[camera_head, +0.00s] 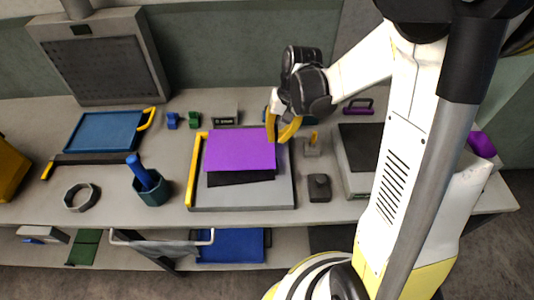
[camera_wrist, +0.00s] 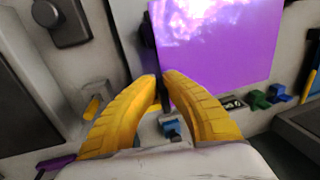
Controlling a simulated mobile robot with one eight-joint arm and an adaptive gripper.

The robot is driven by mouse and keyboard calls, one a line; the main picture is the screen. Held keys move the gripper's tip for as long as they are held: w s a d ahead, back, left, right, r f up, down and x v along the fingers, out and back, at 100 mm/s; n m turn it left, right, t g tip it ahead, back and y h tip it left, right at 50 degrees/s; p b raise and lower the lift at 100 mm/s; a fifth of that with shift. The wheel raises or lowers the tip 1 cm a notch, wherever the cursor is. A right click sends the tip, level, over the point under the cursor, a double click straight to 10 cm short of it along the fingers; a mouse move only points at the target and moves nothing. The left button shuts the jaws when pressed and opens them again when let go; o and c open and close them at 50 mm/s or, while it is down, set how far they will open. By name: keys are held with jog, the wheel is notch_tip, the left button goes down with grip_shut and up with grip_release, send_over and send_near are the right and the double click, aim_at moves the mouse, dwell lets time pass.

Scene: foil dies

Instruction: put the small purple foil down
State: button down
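The small purple foil (camera_head: 240,149) is a flat, bright sheet over the grey board (camera_head: 285,191) with a yellow bar on its left side. My gripper (camera_head: 279,129) is at the foil's right edge. In the wrist view the purple foil (camera_wrist: 212,42) lies beyond the yellow fingertips (camera_wrist: 160,80), which close on a thin dark strip at the foil's edge. A dark patch shows below the foil's near edge; I cannot tell whether it is another sheet or shadow. I cannot tell whether the foil touches the board.
A grey block with a knob (camera_head: 319,187) and a dark-topped box (camera_head: 364,152) stand right of the board. A teal cup (camera_head: 152,190) with a blue tool, a ring (camera_head: 81,197) and a blue board (camera_head: 104,134) lie left. Small blue and green blocks sit behind.

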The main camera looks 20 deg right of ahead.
aim_at(268, 151)
jog(key=a+f, duration=0.1)
jog(key=a, duration=0.1)
jog(key=shift+s+a+f, duration=0.1)
jog(key=shift+a+f, duration=0.2)
jog(key=shift+f, duration=0.1)
notch_tip(268, 151, down, 4)
jog(key=shift+r+b, duration=0.1)
jog(key=shift+b, duration=1)
jog(key=c, duration=1.6)
grip_release()
